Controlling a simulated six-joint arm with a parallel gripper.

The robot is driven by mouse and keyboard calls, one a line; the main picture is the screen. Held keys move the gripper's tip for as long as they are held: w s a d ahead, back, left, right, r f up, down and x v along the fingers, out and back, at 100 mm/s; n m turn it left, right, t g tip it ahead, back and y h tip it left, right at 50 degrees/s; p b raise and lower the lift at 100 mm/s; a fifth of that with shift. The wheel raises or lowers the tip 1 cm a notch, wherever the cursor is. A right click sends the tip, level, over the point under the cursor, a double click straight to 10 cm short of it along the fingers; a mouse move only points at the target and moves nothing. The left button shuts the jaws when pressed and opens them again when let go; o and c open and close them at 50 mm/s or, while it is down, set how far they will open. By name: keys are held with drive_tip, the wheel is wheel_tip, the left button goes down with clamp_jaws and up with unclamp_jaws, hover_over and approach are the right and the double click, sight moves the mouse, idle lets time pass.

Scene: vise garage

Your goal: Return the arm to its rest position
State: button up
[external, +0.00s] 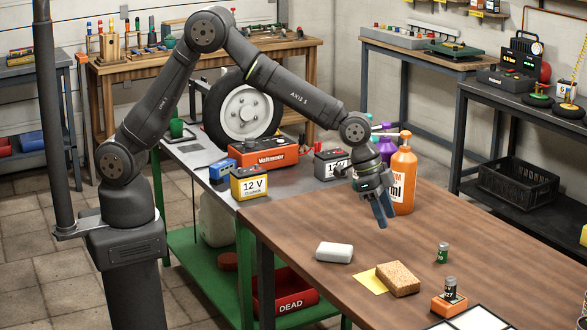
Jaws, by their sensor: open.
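My gripper (381,223) points down above the wooden bench top (330,213), in front of the orange bottle (403,176). Its fingers are open and I see nothing between them. My arm is raised and bent at the elbow, reaching from its base at the left over the benches.
A yellow 12 V battery (249,183), a red Valtmoor unit (263,153) and a wheel (243,112) stand on the grey bench. A small green cell (442,253) and an orange holder (449,305) with a cell are at the front right. The middle right of the wooden top is clear.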

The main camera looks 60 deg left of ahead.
drive_tip(key=shift+w+a+f, duration=0.3)
drive_tip(key=shift+w+f, duration=0.2)
drive_tip(key=shift+w, duration=0.2)
drive_tip(key=shift+w+a+f, duration=0.3)
drive_tip(key=shift+w+f, duration=0.2)
drive_tip(key=shift+w, duration=0.2)
drive_tip(key=shift+w+a+f, duration=0.3)
drive_tip(key=shift+w+f, duration=0.2)
drive_tip(key=shift+w, duration=0.2)
